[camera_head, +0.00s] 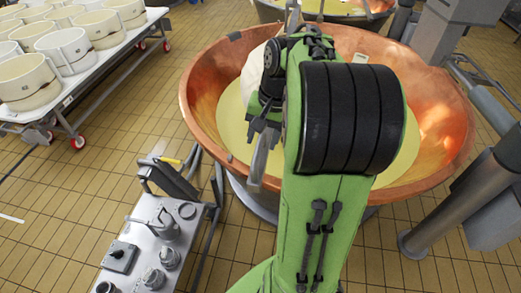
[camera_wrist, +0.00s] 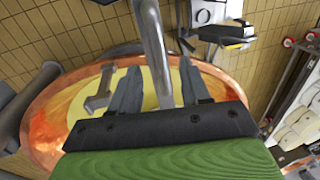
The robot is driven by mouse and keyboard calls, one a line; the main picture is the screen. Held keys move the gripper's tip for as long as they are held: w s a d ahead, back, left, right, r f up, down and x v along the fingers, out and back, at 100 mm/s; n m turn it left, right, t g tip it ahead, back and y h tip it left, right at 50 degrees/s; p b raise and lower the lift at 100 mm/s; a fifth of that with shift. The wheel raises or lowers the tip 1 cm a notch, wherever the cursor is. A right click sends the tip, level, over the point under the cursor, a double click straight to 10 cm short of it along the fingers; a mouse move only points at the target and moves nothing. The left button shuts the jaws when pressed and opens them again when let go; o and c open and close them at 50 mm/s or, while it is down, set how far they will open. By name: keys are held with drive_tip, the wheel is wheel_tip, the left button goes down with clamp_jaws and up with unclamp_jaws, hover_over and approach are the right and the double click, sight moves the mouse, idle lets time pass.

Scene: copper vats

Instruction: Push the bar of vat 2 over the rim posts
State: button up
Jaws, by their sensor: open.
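A wide copper vat (camera_head: 445,125) with pale yellow contents fills the middle of the head view; I see no number on it. A smooth grey metal bar (camera_head: 262,160) sticks out over its near-left rim. In the wrist view the bar (camera_wrist: 150,35) runs from the top edge down between my fingers. My gripper (camera_wrist: 159,65) is open, one finger on each side of the bar; I cannot tell whether either touches it. My gripper (camera_head: 257,124) also shows above the rim in the head view. Small grey rim pieces (camera_head: 234,36) may be posts. My arm hides much of the vat.
A white cloth-like bundle (camera_head: 256,72) is partly hidden behind my arm. A grey control stand (camera_head: 150,245) stands at the near left. A rack of white moulds (camera_head: 75,75) is at the far left. Grey pipework (camera_head: 460,200) stands at the right. Another vat (camera_head: 335,10) is behind.

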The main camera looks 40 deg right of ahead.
drive_tip(key=shift+w+a+f, duration=0.1)
drive_tip(key=shift+w+f, duration=0.1)
drive_tip(key=shift+f, duration=0.3)
drive_tip(key=shift+w+f, duration=0.15)
drive_tip(key=shift+f, duration=0.8)
drive_tip(key=shift+s, duration=0.15)
clamp_jaws()
